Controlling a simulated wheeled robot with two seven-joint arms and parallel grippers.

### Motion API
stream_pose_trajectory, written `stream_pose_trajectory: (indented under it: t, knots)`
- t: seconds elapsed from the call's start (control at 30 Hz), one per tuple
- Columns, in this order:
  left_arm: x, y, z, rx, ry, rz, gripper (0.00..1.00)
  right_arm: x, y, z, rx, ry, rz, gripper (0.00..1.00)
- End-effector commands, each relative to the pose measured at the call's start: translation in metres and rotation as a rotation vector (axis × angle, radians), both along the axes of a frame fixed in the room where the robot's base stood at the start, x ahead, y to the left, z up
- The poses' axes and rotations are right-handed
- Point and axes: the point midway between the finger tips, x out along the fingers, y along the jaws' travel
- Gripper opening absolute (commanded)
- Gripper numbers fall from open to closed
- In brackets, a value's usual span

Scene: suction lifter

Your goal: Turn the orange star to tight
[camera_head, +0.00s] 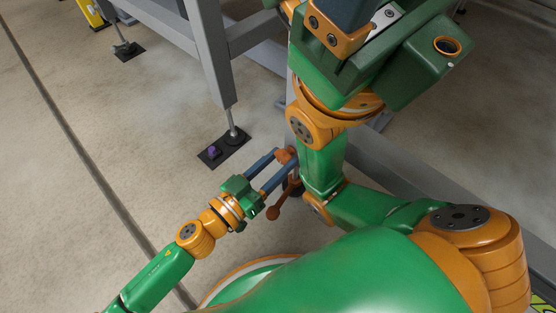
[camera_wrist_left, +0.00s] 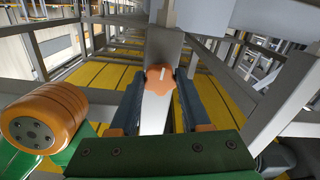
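The orange star (camera_wrist_left: 160,78) is a lobed knob with a pale mark on its face. In the left wrist view it sits between the ends of my left gripper's (camera_wrist_left: 160,85) two blue fingers. In the head view the star (camera_head: 286,155) shows small at the far end of the fingers. My left gripper (camera_head: 285,163) has its fingers apart, one on each side of the star. I cannot tell whether both fingers touch it. I do not make out my right gripper in either view.
A brownish-orange ball-ended lever (camera_head: 273,212) hangs just below the left fingers. A grey frame leg (camera_head: 211,55) stands on a dark foot plate (camera_head: 232,143), which carries a small purple piece (camera_head: 212,152).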

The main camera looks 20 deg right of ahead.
Motion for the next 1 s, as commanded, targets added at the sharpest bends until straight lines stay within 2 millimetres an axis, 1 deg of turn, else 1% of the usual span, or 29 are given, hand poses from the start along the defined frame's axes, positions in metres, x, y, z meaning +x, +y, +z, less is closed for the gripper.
stream_pose_trajectory:
  t: [0.03, 0.1, 0.27, 0.47, 0.67, 1.0]
  knots:
    - [0.000, 0.000, 0.000, 0.000, 0.000, 0.000, 0.15, 0.000, 0.000, 0.000, -0.001, 0.002, -0.001, 0.70]
    - [0.000, 0.000, 0.000, 0.000, 0.000, 0.000, 0.00, 0.001, 0.000, 0.000, -0.003, 0.002, -0.001, 0.70]
    - [0.000, 0.000, 0.000, 0.002, -0.006, 0.000, 0.00, 0.002, 0.001, 0.000, -0.006, 0.004, -0.003, 0.70]
    - [0.000, 0.000, 0.001, 0.025, -0.058, 0.001, 0.00, 0.003, 0.001, 0.003, -0.008, 0.007, -0.004, 0.70]
    - [0.000, 0.001, 0.002, 0.078, -0.186, 0.002, 0.00, 0.006, 0.001, 0.009, -0.011, 0.017, -0.005, 0.70]
    - [0.001, 0.001, 0.002, 0.201, -0.482, 0.001, 0.00, 0.015, 0.000, 0.017, -0.009, 0.043, -0.006, 0.70]
